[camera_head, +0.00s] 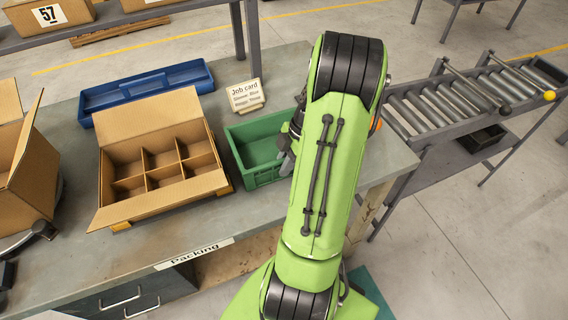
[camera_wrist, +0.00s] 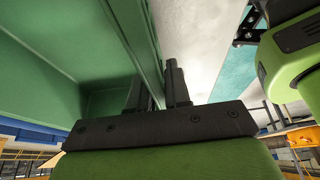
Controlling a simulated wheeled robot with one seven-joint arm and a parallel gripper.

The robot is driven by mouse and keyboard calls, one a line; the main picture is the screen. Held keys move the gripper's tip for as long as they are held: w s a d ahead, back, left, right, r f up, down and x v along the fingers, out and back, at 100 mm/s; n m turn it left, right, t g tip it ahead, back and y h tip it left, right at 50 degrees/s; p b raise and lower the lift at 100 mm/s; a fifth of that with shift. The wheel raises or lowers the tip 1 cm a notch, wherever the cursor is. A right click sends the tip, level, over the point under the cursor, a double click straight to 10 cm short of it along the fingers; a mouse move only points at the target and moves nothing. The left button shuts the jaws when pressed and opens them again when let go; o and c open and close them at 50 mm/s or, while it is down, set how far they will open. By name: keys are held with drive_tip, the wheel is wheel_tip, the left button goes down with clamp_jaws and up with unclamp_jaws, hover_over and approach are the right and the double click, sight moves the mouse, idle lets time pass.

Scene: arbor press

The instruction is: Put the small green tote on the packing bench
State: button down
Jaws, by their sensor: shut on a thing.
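The small green tote (camera_head: 246,165) is upright over the right part of the packing bench (camera_head: 160,237), right of the divided carton. I cannot tell whether it rests on the bench top or hangs just above it. My gripper (camera_head: 289,148) is at the tote's right side, partly hidden by my green arm. In the wrist view my gripper (camera_wrist: 160,88) is shut on the tote's wall, one finger on each side. The tote's green inside (camera_wrist: 50,45) fills the left of that view. My arm hides the tote's right end in the head view.
An open divided carton (camera_head: 160,165), a blue tray (camera_head: 146,90) and a job card (camera_head: 245,95) stand close to the tote. Another open carton (camera_head: 25,165) is at the far left. A roller conveyor (camera_head: 455,105) stands right of the bench. Bare bench top shows in front of the tote.

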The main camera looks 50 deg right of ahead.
drive_tip(key=shift+r, duration=0.1)
drive_tip(key=shift+f, duration=0.2)
drive_tip(key=c, duration=1.1)
unclamp_jaws()
drive_tip(key=shift+r, duration=0.1)
